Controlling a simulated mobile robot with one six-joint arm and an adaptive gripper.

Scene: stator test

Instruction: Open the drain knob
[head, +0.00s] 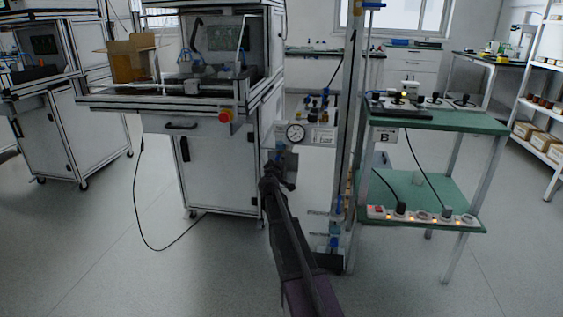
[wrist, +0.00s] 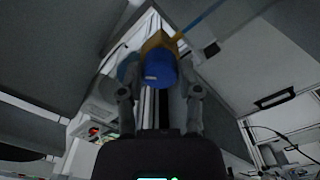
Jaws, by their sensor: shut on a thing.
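The drain knob (wrist: 160,70) is a blue round knob in the wrist view, with a brass-coloured part (wrist: 158,42) just behind it. My gripper (wrist: 161,84) has its two grey fingers on either side of the knob and is shut on it. In the head view my gripper (head: 281,166) is at the end of my dark arm, beside the metal column and below a round pressure gauge (head: 295,133). The knob cannot be made out in the head view, as my gripper and arm cover that place.
A white machine cabinet (head: 215,165) with a red button stands left of my arm. A green two-level table (head: 440,122) with a power strip (head: 420,215) stands to the right. A thin blue tube (wrist: 200,18) runs above the knob. Open floor lies at the front left.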

